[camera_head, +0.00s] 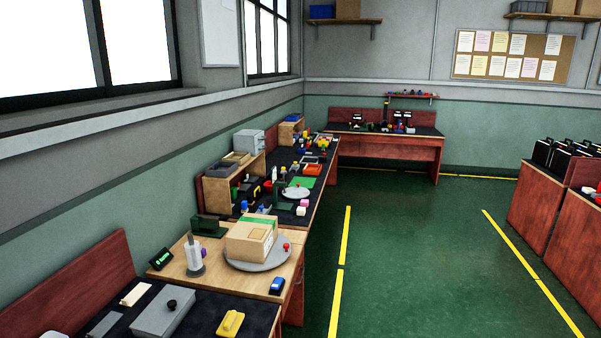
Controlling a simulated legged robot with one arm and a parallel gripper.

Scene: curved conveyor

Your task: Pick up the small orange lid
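I cannot pick out a small orange lid for certain. An orange-red box-like item (312,170) lies on the dark bench along the left wall, too small to identify. A small red knob-like thing (286,246) sits by a cardboard box (250,240) on a round grey plate (240,266), on the nearer wooden table. My gripper is not in view.
Benches with red-brown sides line the left wall. The nearest dark bench holds a grey box (164,311) and a yellow item (230,323). Another bench (384,145) stands at the back, with cabinets (538,203) at right. The green floor (420,255) between is clear.

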